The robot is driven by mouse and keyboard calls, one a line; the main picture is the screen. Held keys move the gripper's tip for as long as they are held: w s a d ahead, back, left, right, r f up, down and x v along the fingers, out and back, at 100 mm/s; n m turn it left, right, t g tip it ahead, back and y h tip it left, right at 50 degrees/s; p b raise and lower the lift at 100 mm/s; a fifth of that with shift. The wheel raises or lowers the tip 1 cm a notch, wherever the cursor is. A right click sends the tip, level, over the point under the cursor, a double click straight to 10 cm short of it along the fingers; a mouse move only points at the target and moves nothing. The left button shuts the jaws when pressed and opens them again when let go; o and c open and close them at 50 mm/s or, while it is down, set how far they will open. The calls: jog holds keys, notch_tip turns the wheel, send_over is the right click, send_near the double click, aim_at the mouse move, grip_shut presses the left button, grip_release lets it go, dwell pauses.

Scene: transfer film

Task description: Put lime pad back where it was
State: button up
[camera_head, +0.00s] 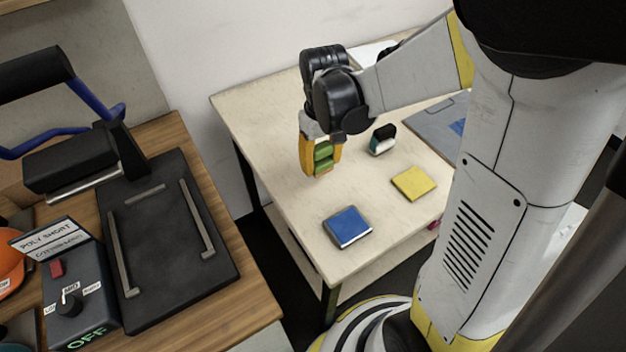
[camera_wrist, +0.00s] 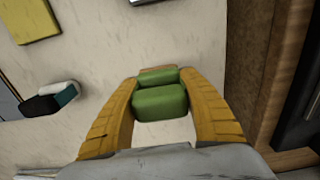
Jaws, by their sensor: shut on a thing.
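The lime pad (camera_head: 323,155) is a small green block between the orange fingers of my gripper (camera_head: 322,168). In the wrist view the green pad (camera_wrist: 160,102) sits between both fingers (camera_wrist: 162,90), and my gripper is shut on it. It shows as two green parts, a smaller one beyond a larger one. My gripper is over the left part of the pale table (camera_head: 275,115). I cannot tell for certain whether the pad touches the tabletop.
A blue pad (camera_head: 347,226) and a yellow pad (camera_head: 414,183) lie on the table's near side. A black, white and teal block (camera_head: 382,139) stands right of my gripper. A grey board (camera_head: 432,122) lies farther right. A heat press (camera_head: 170,235) stands on the wooden bench at left, across a gap.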

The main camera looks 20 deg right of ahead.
aim_at(314, 184)
jog(key=shift+a+f, duration=0.5)
jog(key=shift+a, duration=0.25)
jog(key=shift+f+b, duration=1)
jog(key=shift+f, duration=0.95)
jog(key=shift+f, duration=0.2)
jog(key=o, duration=1.2)
jog(key=shift+c, duration=0.2)
jog(key=shift+r, duration=0.15)
